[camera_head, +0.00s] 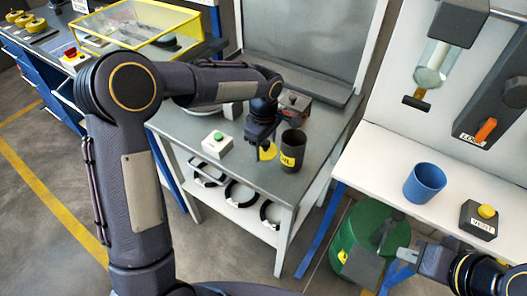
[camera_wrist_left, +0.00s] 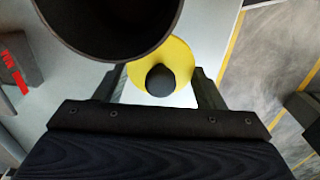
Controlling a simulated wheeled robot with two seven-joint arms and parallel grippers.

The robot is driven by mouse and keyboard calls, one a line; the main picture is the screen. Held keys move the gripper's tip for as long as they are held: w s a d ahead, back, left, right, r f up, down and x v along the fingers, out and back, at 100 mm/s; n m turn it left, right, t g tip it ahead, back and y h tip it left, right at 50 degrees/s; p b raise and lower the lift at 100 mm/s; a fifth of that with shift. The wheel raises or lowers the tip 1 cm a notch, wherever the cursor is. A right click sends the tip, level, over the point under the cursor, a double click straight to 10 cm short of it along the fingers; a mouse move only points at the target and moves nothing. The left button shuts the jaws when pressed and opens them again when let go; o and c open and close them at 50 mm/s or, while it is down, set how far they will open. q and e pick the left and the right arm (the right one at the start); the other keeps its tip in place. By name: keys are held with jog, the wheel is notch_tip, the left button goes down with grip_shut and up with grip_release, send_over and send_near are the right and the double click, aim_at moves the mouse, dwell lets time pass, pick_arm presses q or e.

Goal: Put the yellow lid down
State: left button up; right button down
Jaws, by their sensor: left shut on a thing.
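The yellow lid (camera_head: 267,152) is at my left gripper (camera_head: 262,143), over the grey table just left of a dark can marked OIL (camera_head: 291,158). In the left wrist view the lid (camera_wrist_left: 174,53) has a round black knob (camera_wrist_left: 160,80) that lies between the two fingers (camera_wrist_left: 160,88). My left gripper is shut on the lid. Whether the lid touches the tabletop I cannot tell. The can's open rim (camera_wrist_left: 110,58) covers part of the lid in that view. My right gripper (camera_head: 376,248) is over a green drum at the lower right, its fingers apart and empty.
A white box with a green button (camera_head: 218,145) stands left of the lid on the grey table (camera_head: 245,178). Black rings (camera_head: 240,192) lie on the shelf below. A blue cup (camera_head: 424,184) stands on the white bench at right. The green drum (camera_head: 345,230) stands between.

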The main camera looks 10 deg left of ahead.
aim_at(263, 151)
pick_arm(q)
jog(key=shift+f, duration=1.7)
jog(key=shift+f, duration=0.15)
jog(key=o, duration=1)
